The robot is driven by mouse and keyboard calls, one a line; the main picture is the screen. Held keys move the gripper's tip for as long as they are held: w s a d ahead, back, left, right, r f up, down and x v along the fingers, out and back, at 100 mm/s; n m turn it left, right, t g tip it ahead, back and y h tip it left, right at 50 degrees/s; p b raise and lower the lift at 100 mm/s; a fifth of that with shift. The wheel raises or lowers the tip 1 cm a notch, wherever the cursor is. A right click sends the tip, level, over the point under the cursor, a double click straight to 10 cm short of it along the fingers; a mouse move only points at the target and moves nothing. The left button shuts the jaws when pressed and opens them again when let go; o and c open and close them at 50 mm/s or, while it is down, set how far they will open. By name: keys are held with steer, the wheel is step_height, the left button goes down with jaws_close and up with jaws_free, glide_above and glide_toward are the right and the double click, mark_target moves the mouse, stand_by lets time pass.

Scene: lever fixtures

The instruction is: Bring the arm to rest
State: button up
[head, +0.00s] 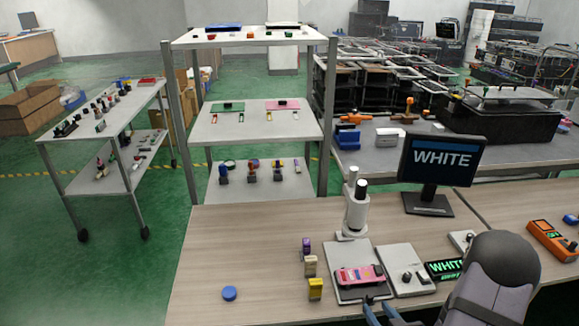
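My gripper (378,306) is at the bottom edge, in front of the grey plate with the pink device. Its two blue fingertips show a gap between them, with nothing visible in it. The rest of the gripper is cut off by the frame edge. My dark grey arm link (503,268) rises at the lower right and covers part of the bench behind it. The pink device (360,276) sits on a grey plate (345,293). A panel with dark knobs (404,262) lies to its right.
A white upright fixture (355,212) stands behind the plate. A monitor (442,160) and a small display (444,269) both read WHITE. Purple, beige and yellow blocks (315,289) stand left of the plate. The wooden bench (240,250) is mostly clear at left, except a blue disc (229,293).

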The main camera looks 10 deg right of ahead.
steer(key=s+a+r+g+p, duration=0.4)
steer(key=s+a+r+g, duration=0.9)
steer(key=s, duration=0.3)
step_height(320, 180, down, 21)
steer(key=b, duration=1.9)
steer(key=shift+a, duration=0.4)
steer(key=shift+w+r, duration=0.1)
steer(key=shift+r, duration=0.05)
